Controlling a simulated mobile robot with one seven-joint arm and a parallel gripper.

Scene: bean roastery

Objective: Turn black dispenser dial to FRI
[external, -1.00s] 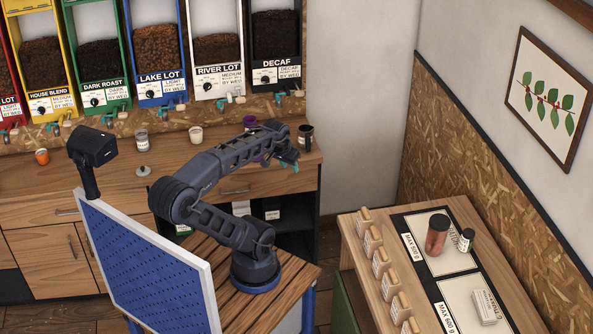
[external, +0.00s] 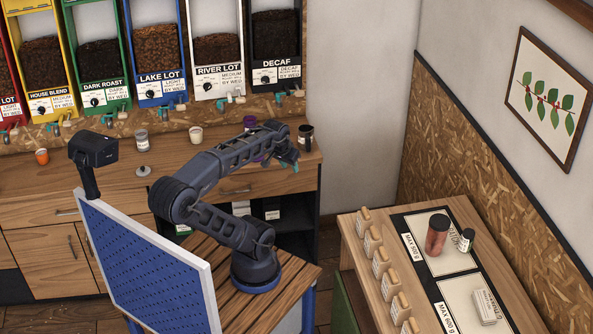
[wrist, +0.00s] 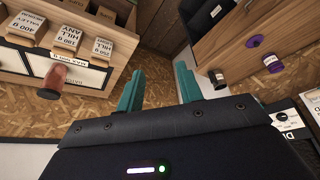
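The black dispenser (external: 277,45), labelled DECAF and filled with dark beans, is at the right end of the wall row in the external view. Its small black dial (external: 264,78) is at the left of the white label. The dial's setting is too small to read. My gripper (external: 291,162) is in front of and below the dispenser, over the counter's front edge, apart from the dial. In the wrist view its two teal fingers (wrist: 158,88) are spread, with nothing between them.
The wooden counter (external: 100,170) below the dispensers holds a dark mug (external: 305,138), a purple container (external: 249,122) and several cups. A blue pegboard panel (external: 150,265) is left of my base.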

